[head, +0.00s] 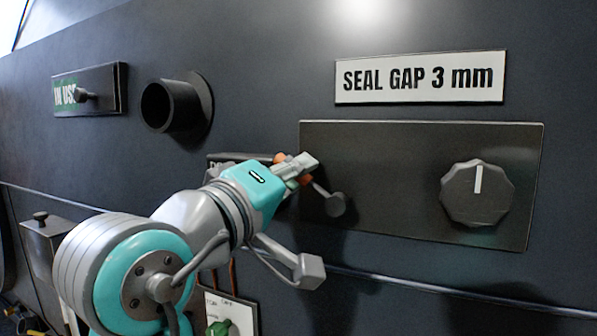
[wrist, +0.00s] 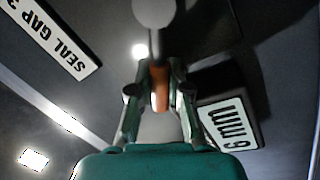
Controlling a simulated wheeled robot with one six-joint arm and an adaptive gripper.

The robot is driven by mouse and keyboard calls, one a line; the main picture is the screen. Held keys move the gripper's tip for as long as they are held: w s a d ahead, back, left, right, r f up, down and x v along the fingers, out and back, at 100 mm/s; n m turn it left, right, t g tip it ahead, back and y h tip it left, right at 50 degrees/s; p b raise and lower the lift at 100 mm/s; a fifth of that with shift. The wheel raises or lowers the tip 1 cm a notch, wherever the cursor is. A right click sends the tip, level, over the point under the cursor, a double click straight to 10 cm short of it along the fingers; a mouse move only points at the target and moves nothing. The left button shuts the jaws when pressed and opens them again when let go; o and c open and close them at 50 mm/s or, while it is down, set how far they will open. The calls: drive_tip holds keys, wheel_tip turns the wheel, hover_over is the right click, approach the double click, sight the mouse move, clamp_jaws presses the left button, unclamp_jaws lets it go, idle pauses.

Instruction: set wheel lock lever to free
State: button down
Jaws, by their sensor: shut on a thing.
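A thin lever with an orange section (head: 305,180) and a dark round knob (head: 337,204) slants down to the right in the head view. My gripper (head: 303,166) is shut across the orange section. In the wrist view, the orange section (wrist: 160,88) sits between the fingertips of my gripper (wrist: 160,90), with the round grey knob (wrist: 153,12) beyond them.
A dark panel (head: 420,140) with a round dial (head: 478,194) stands right of my gripper, below a "SEAL GAP 3 mm" sign (head: 420,77). A pipe stub (head: 172,105) and an "IN USE" plate (head: 90,90) are at left. A partly hidden lettered plate (head: 225,160) lies behind my gripper.

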drive_tip(key=shift+a+f, duration=0.1)
drive_tip(key=c, duration=1.1)
unclamp_jaws()
drive_tip(key=v, duration=1.2)
